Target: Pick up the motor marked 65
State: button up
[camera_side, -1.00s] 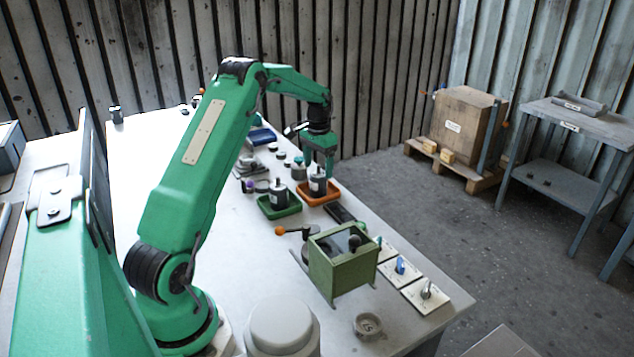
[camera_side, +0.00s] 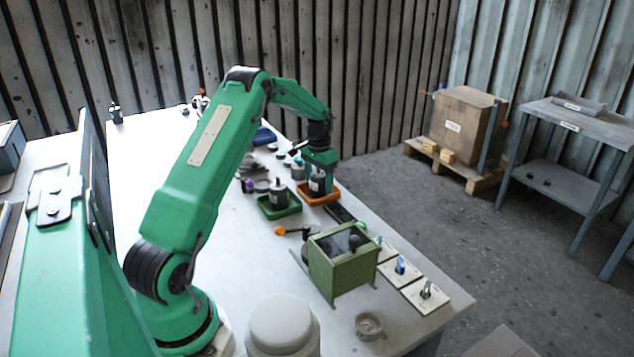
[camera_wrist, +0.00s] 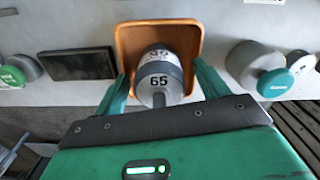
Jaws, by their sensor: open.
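The motor marked 65 (camera_wrist: 160,72) is a grey cylinder with a white band and a shaft pointing toward the camera. It stands in an orange tray (camera_wrist: 128,42); in the side view the motor (camera_side: 317,184) and orange tray (camera_side: 330,194) are near the far edge of the bench. My gripper (camera_wrist: 160,88) is open in the wrist view, one green finger on each side of the motor. In the side view my gripper (camera_side: 320,178) is over the orange tray and partly hides the motor. I cannot tell whether the fingers touch it.
A green tray (camera_side: 270,211) with another dark motor (camera_side: 278,190) stands close beside the orange one. A dark flat device (camera_wrist: 80,64) and a grey part with a green cap (camera_wrist: 256,68) flank the orange tray. A green box housing (camera_side: 336,272) stands nearer the front.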

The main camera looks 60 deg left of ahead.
aim_at(320, 175)
jog(key=shift+r, duration=0.1)
jog(key=c, duration=1.4)
jog(key=shift+r, duration=0.15)
jog(key=shift+r, duration=0.55)
jog(key=r, duration=0.3)
jog(key=shift+d, duration=0.3)
jog(key=d+r, duration=0.2)
jog(key=d, duration=0.1)
jog(key=d+r, duration=0.2)
jog(key=d, duration=0.2)
jog(key=d+r, duration=0.2)
jog(key=d, duration=0.2)
jog(key=shift+w+r, duration=0.25)
jog(key=shift+w, duration=0.15)
